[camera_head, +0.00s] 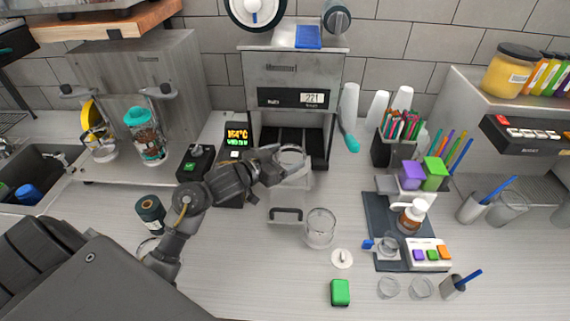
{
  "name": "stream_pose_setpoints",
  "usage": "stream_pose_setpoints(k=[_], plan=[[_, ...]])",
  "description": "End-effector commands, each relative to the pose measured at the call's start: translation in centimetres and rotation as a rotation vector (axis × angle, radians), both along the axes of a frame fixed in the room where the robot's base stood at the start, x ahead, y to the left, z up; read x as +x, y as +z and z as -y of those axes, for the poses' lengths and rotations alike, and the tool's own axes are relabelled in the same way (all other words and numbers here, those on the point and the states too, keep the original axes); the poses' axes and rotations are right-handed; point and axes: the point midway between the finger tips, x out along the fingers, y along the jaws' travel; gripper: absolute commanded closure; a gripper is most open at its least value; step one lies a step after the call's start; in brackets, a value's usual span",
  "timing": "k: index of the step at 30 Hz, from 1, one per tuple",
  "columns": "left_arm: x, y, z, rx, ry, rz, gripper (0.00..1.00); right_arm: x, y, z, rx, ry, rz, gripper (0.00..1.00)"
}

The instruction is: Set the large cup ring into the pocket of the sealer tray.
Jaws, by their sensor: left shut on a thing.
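The sealer (295,85) stands against the wall with a lit display and a dark opening low in its front. My left gripper (280,163) is in front of this opening and is shut on a pale, clear-looking ring (293,151), which I take for the large cup ring. The ring is held at the opening's front; I cannot tell its height above the tray. A dark handle (286,210) shows in front of the sealer, apparently the tray's. The tray surface blends with the pale counter, and my gripper and arm partly hide the area, so its pocket is unclear. My right gripper is out of view.
A clear glass vessel (320,228) stands right of the handle. A white round piece (342,258) and a green block (340,292) lie nearer the front. A dark mat (392,215) with several items is at right. A control box (195,163) stands left of the sealer.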

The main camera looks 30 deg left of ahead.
Motion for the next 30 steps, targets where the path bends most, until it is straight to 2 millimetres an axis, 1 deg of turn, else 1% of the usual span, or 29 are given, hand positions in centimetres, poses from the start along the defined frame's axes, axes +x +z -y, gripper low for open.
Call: stream_pose_setpoints(k=[1,4,7,9,12,15,18,22,24,27,30], plan=[[1.3,-0.5,-0.7,-0.004,0.003,0.0,0.49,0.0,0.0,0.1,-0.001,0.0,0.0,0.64],[3.5,-1.7,-2.1,-0.003,0.004,0.0,0.49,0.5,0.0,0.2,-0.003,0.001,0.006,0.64],[4.8,-3.9,-2.8,-0.005,0.003,-0.003,0.49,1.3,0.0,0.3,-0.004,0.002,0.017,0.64],[5.7,-5.0,-3.4,-0.004,0.003,-0.001,0.49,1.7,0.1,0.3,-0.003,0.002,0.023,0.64],[6.5,-6.1,-3.8,-0.002,0.001,0.0,0.49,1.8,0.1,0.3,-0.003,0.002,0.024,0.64],[7.0,-6.7,-4.1,-0.001,0.001,0.002,0.49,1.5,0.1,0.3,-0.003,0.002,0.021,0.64],[7.1,-6.9,-4.1,0.0,0.001,0.003,0.49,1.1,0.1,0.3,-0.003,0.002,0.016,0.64],[7.2,-7.1,-4.2,0.0,0.001,0.002,0.49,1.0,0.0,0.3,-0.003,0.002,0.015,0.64],[7.6,-7.6,-4.4,-0.001,0.002,0.0,0.49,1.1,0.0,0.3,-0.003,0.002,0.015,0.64],[7.5,-9.7,-4.3,-0.002,0.001,0.0,0.49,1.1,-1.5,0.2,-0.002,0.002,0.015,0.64],[7.5,-10.8,-4.4,0.0,0.002,0.002,0.49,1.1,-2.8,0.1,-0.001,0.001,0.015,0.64]])
